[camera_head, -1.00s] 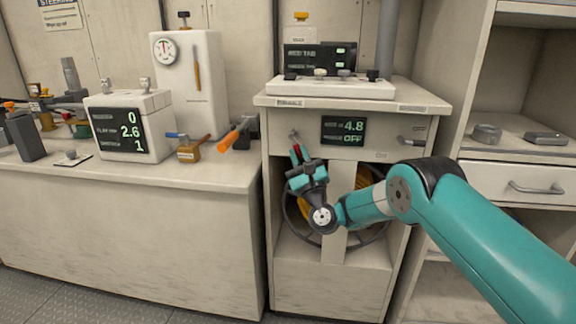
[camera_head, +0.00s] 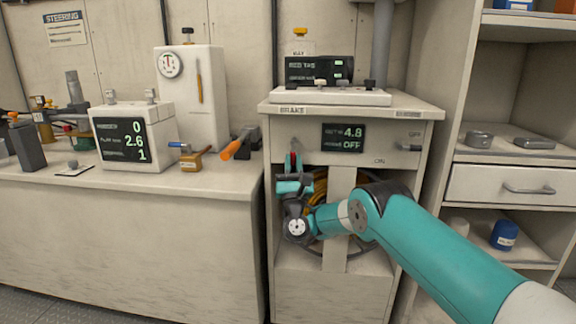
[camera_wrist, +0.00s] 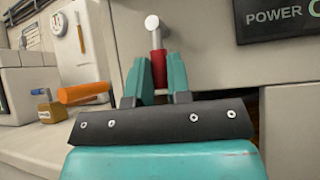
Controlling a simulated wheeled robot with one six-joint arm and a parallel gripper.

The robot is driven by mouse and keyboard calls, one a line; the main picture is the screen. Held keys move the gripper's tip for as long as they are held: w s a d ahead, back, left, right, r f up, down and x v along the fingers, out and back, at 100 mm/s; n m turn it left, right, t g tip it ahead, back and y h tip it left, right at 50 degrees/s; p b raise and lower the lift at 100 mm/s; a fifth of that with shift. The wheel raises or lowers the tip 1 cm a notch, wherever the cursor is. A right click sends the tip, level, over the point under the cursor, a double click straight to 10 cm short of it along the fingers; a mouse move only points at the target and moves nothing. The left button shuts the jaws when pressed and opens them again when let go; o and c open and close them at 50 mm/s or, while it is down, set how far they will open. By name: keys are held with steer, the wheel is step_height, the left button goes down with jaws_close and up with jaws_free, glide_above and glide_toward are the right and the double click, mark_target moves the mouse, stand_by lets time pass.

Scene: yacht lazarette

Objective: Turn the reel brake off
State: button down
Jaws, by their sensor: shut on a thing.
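The reel brake lever shows in the head view as a red grip (camera_head: 293,160) below a pivot on the left of the cabinet front (camera_head: 390,143), under a "BRAKE" label (camera_head: 292,110). In the wrist view its red grip (camera_wrist: 158,66) hangs nearly straight down from a round metal pivot (camera_wrist: 152,22). My gripper (camera_head: 293,170) is shut on the red grip; its teal fingers (camera_wrist: 159,80) sit on either side of it. The lower end of the grip is hidden by my gripper.
The cable reel (camera_head: 320,190) sits behind an upright post (camera_head: 340,215), just beside my gripper and arm. A bench with an orange-handled tool (camera_head: 238,146) stands left. Shelves with a drawer (camera_head: 505,186) stand right.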

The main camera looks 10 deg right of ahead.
steer(key=shift+r, duration=0.25)
steer(key=c, duration=1.1)
jaws_free()
steer(key=shift+f, duration=0.15)
